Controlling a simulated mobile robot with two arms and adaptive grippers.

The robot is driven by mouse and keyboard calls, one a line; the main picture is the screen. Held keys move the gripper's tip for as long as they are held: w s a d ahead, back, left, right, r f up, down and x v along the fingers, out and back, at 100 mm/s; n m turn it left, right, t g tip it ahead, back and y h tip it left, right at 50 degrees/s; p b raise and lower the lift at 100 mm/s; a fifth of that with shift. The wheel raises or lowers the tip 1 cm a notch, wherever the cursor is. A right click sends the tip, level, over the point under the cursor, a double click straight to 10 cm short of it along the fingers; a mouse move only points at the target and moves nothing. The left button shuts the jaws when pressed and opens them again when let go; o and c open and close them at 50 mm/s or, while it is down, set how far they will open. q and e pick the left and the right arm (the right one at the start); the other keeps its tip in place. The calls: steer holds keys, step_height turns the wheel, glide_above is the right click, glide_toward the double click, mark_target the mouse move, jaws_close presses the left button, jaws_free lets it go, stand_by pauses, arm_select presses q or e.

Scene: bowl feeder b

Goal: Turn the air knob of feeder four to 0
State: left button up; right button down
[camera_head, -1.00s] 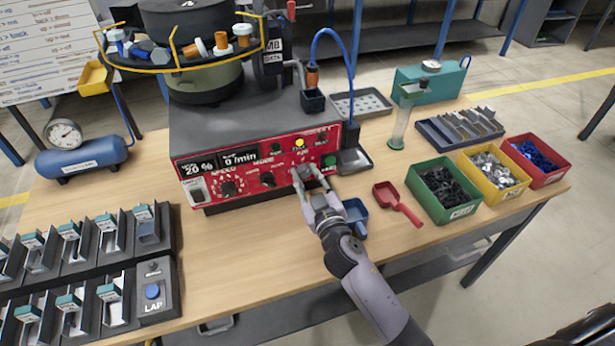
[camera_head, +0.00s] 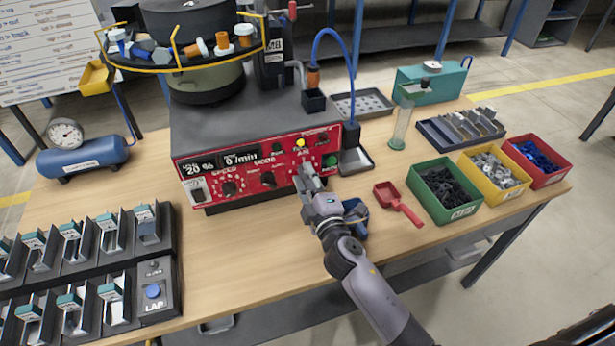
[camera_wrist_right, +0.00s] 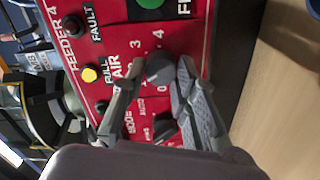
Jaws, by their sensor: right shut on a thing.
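The red control panel (camera_head: 240,186) is on the front of the grey feeder; in the right wrist view its label reads FEEDER 4. My right gripper (camera_wrist_right: 160,76) is shut on the air knob, one finger on each side. In the head view my right gripper (camera_head: 307,178) is at the right part of the panel and largely covers the knob. The knob's exact setting cannot be read. My left gripper is not in view.
Another dark knob (camera_wrist_right: 165,127) and a yellow lamp (camera_wrist_right: 89,75) are close to my fingers. A blue scoop (camera_head: 356,216) lies beside my right arm, and a red scoop (camera_head: 397,203) is to its right. Green, yellow and red bins stand at the right. The table's front middle is clear.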

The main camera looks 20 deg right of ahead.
steer(key=n, duration=0.6)
steer(key=shift+f+n+p, duration=0.1)
steer(key=shift+n+p, duration=0.2)
steer(key=shift+p, duration=0.05)
steer(key=n+p, duration=0.1)
steer(key=n, duration=0.4)
steer(key=shift+f+n, duration=0.1)
steer(key=shift+n, duration=0.3)
steer(key=c, duration=1.3)
jaws_free()
